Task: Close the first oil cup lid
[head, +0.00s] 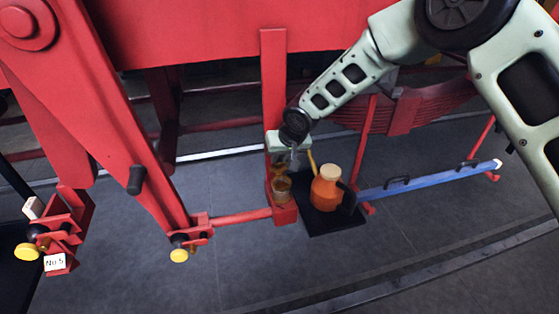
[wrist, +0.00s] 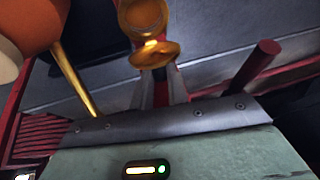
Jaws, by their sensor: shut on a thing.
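The brass oil cup (head: 281,190) stands at the foot of the red upright, just below my gripper (head: 285,163). In the wrist view, the round brass cup (wrist: 143,14) is at the top, and its brass lid (wrist: 155,54) is tilted away from it at the near side, apparently open. My gripper (wrist: 161,78) reaches to the lid from below in that view, and its narrow fingers are closed at the lid's edge. The exact contact is partly hidden by the lid and blurred.
An orange oil can (head: 326,190) with a yellow spout stands on a black tray (head: 340,222), close right of the cup. A blue bar (head: 430,182) extends right. Red rods and a red link (head: 240,217) lie left. Yellow round parts (head: 180,255) hang lower left. The grey floor in front is clear.

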